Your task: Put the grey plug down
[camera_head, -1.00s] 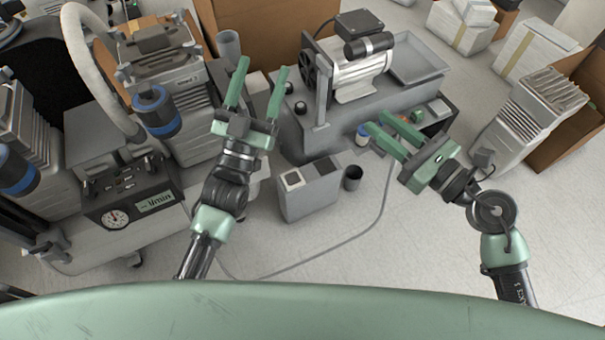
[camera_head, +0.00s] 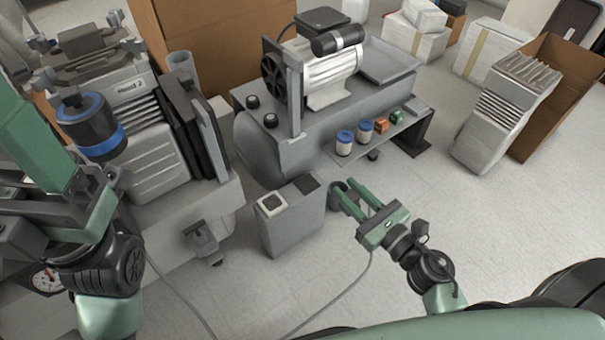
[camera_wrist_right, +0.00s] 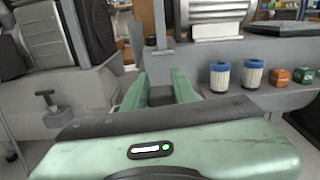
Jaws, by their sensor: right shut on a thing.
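My right gripper (camera_head: 352,206) is low over the floor, right of a grey box, with its fingers pointing to the upper left. In the right wrist view, the gripper (camera_wrist_right: 160,92) is shut on a dark grey piece, the grey plug (camera_wrist_right: 161,96), between its green fingers. A thin grey cord (camera_head: 345,292) runs from near this gripper down across the floor. My left gripper is large and close at the left edge, partly cut off, and its jaw opening cannot be judged.
The grey box (camera_head: 290,225) has a white-framed square and a dark square on top.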

